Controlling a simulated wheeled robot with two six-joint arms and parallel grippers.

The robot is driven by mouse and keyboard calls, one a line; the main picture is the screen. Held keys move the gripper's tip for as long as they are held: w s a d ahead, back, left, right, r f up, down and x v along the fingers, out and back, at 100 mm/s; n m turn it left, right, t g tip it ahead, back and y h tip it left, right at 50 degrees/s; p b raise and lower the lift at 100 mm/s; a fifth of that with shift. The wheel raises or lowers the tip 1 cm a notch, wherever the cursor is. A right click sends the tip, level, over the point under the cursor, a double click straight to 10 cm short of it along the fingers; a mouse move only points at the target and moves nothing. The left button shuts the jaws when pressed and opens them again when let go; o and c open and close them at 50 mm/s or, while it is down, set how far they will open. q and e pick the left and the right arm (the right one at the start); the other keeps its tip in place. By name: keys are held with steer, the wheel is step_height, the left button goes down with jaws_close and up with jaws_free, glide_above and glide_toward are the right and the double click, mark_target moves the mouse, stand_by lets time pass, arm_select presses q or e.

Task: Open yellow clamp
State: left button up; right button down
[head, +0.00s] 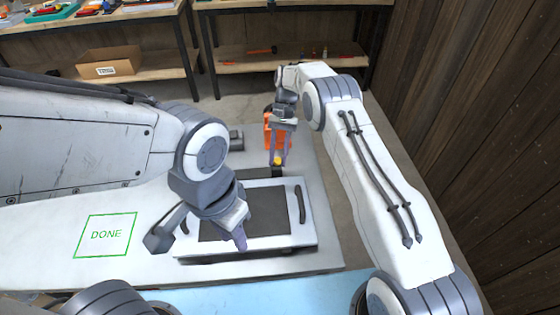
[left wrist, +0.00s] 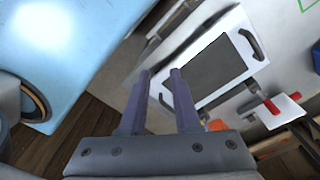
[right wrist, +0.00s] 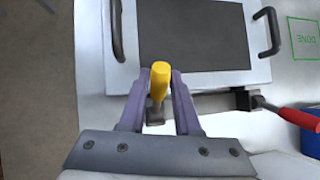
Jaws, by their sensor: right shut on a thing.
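My right gripper (head: 278,158) is shut on the yellow clamp's handle (right wrist: 160,76), which stands up between its two fingers in the right wrist view. The clamp's dark metal base (right wrist: 155,115) shows just below the handle, beside the edge of a white panel (right wrist: 125,75). In the head view only a bit of yellow (head: 277,161) shows at the fingertips. My left gripper (head: 240,235) is open and empty, in front of the panel in the head view. Its fingers (left wrist: 160,75) are apart in the left wrist view.
The panel has a dark grey middle (right wrist: 190,35) and black side handles (right wrist: 268,30). A red-handled clamp (right wrist: 290,116) sits along its edge near a blue object (right wrist: 305,140). A green DONE square (head: 106,235) marks the white surface. Workbenches stand behind; a wooden wall (head: 470,110) is right.

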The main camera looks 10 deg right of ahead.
mark_target(277, 161)
arm_select(q)
steer(key=w+m+y, duration=0.1)
steer(key=w+m, duration=0.1)
steer(key=w+f+m+t, duration=0.1)
steer(key=w+a+f+m+t+y, duration=0.1)
steer(key=w+m, duration=0.1)
steer(key=shift+w+m+y, duration=0.3)
steer(key=shift+w, duration=0.05)
jaws_close()
steer(key=w+d+f+m+t+h, duration=0.1)
steer(key=w+d+f+m+t, duration=0.25)
steer(key=w+d+m, duration=0.5)
steer(key=w+d+f+m+t, duration=0.25)
steer(key=d+f+m, duration=0.25)
steer(key=m, duration=0.7)
steer(key=shift+n, duration=0.25)
steer(key=x, duration=1)
steer(key=shift+f, duration=0.2)
steer(key=shift+w+a+r, duration=0.15)
steer(key=shift+w+r, duration=0.4)
steer(key=shift+w, duration=0.3)
steer(key=shift+w+a+r, duration=0.1)
steer(key=shift+w+r, duration=0.4)
steer(key=shift+w, duration=0.3)
